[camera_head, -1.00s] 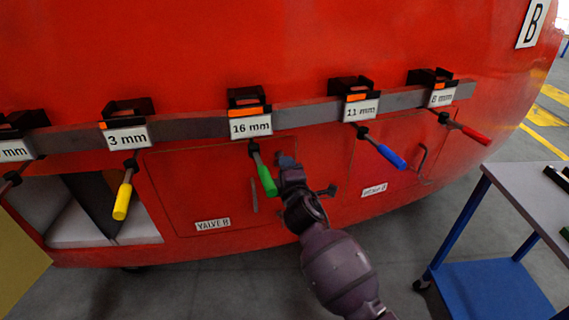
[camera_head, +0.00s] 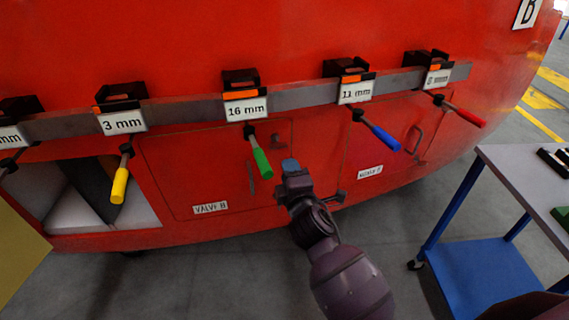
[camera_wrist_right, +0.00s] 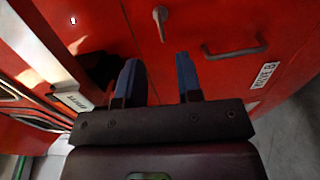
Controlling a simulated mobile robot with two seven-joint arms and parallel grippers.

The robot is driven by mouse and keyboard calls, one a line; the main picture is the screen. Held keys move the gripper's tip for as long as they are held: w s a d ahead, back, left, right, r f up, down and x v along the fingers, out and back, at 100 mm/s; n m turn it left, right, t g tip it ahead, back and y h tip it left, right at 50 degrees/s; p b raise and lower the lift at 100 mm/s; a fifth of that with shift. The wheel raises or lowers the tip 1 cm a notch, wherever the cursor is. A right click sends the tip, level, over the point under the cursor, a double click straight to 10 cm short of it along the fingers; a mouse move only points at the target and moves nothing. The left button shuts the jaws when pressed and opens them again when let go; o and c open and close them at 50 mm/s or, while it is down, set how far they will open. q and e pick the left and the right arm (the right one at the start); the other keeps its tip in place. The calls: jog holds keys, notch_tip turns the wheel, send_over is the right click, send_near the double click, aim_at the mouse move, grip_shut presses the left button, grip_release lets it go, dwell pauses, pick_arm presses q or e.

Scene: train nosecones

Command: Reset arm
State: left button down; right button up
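My right gripper (camera_head: 291,166) is in front of the red panel, just right of the green-handled tool (camera_head: 261,162). Its two blue fingers (camera_wrist_right: 158,82) stand apart in the right wrist view, with nothing between them. The green-handled tool hangs under the 16 mm label (camera_head: 246,108). It appears separate from the gripper. My left gripper is not in view.
Yellow (camera_head: 119,186), blue (camera_head: 385,138) and red (camera_head: 468,117) handled tools also hang from the grey rail (camera_head: 300,97). A panel handle (camera_wrist_right: 234,50) is near the fingers. A blue-legged table (camera_head: 500,170) stands at right.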

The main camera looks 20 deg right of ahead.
jog(key=s+d+f+m+g, duration=0.3)
jog(key=s+f+m, duration=0.5)
jog(key=s, duration=0.5)
jog(key=s+d+f+m+g+y, duration=0.1)
jog(key=s+d+f+m+g, duration=0.2)
jog(key=s+f, duration=0.9)
jog(key=s+d+m, duration=0.1)
jog(key=d+m, duration=0.1)
jog(key=m, duration=0.2)
jog(key=shift+s+f+m+g, duration=0.25)
jog(key=shift+s+m+g, duration=0.05)
jog(key=shift+s+m, duration=0.1)
jog(key=shift+d, duration=0.1)
